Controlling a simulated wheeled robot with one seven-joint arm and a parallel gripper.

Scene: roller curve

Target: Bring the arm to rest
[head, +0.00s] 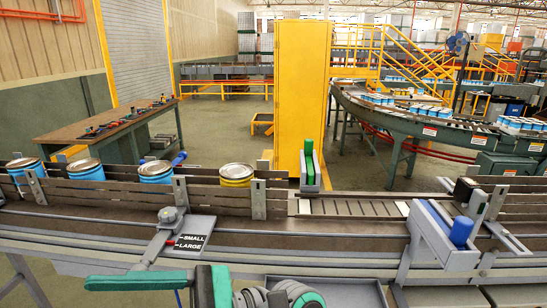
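My arm and gripper (212,287) show at the bottom middle of the head view as teal, grey and dark parts, cut off by the lower edge. The fingertips cannot be made out clearly, so I cannot tell whether they are apart or shut. A grey lever (158,243) with a long green handle (135,283) hangs from the conveyor's front rail, left of my gripper. The handle's right end lies close to my gripper; whether they touch is unclear. A black plate marked SMALL and LARGE (190,243) sits beside the lever.
The conveyor (330,237) crosses in front of me. Blue-banded cans (156,171) and a yellow-banded can (236,175) stand behind its rail. A grey bracket with a blue cylinder (460,232) is at right. A yellow cabinet (301,90) and workbench (108,125) stand beyond.

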